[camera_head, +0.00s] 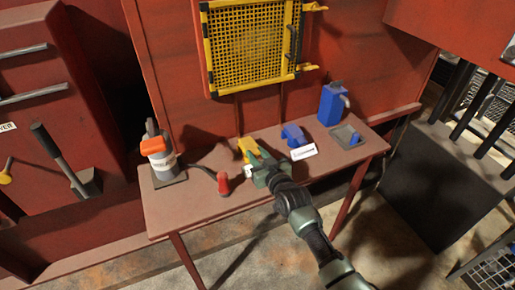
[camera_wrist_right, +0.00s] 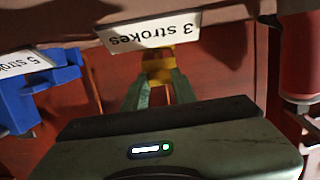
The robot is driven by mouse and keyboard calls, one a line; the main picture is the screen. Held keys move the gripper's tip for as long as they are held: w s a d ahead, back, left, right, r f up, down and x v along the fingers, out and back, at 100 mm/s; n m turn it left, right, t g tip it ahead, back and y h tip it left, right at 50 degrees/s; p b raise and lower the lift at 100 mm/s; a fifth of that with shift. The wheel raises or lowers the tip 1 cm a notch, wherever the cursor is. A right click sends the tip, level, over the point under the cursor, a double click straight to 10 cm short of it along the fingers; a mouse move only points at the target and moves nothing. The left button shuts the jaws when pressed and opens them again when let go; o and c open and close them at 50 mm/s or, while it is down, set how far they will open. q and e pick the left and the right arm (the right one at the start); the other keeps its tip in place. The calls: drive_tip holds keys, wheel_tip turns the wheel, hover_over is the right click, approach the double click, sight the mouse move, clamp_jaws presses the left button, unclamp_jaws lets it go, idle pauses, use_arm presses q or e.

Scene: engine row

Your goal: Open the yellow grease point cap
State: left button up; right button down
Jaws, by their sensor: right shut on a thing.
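The yellow grease point (camera_head: 246,146) stands on the red table, left of the blue one. My right gripper (camera_head: 259,166) reaches in from the lower right and covers its near side. In the right wrist view the two green fingers (camera_wrist_right: 160,88) are closed on the yellow cap (camera_wrist_right: 158,66), one on each side. A white label reading "3 strokes" (camera_wrist_right: 150,30) is at the yellow point, upside down in this view. The fingers hide part of the cap, and I cannot tell whether it has lifted. My left gripper is not in view.
A blue grease point (camera_head: 292,135) with a white label (camera_head: 304,152) is just right. A blue jug (camera_head: 332,104) and a grey tray (camera_head: 346,138) stand farther right. Left are an orange-topped canister (camera_head: 160,158) and a red nozzle (camera_head: 223,184) on a black hose. The table's front left is clear.

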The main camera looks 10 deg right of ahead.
sight(254, 150)
drive_tip(key=r+g+p, duration=0.1)
drive_tip(key=p, duration=0.1)
drive_tip(key=w+r+g+p, duration=0.1)
drive_tip(key=p, duration=0.2)
drive_tip(key=r+g+h+p, duration=0.1)
drive_tip(key=p, duration=0.2)
drive_tip(key=shift+w+a+r, duration=0.25)
drive_tip(key=shift+w+r, duration=0.05)
drive_tip(key=shift+r, duration=0.1)
drive_tip(key=shift+w+a+r+g+h+p, duration=0.1)
drive_tip(key=shift+w+r+g+h+p, duration=0.2)
drive_tip(key=shift+g+p, duration=0.65)
drive_tip(key=shift+w+f, duration=0.1)
drive_tip(key=shift+f, duration=0.05)
drive_tip(key=c, duration=1.1)
unclamp_jaws()
drive_tip(key=shift+v, duration=3.95)
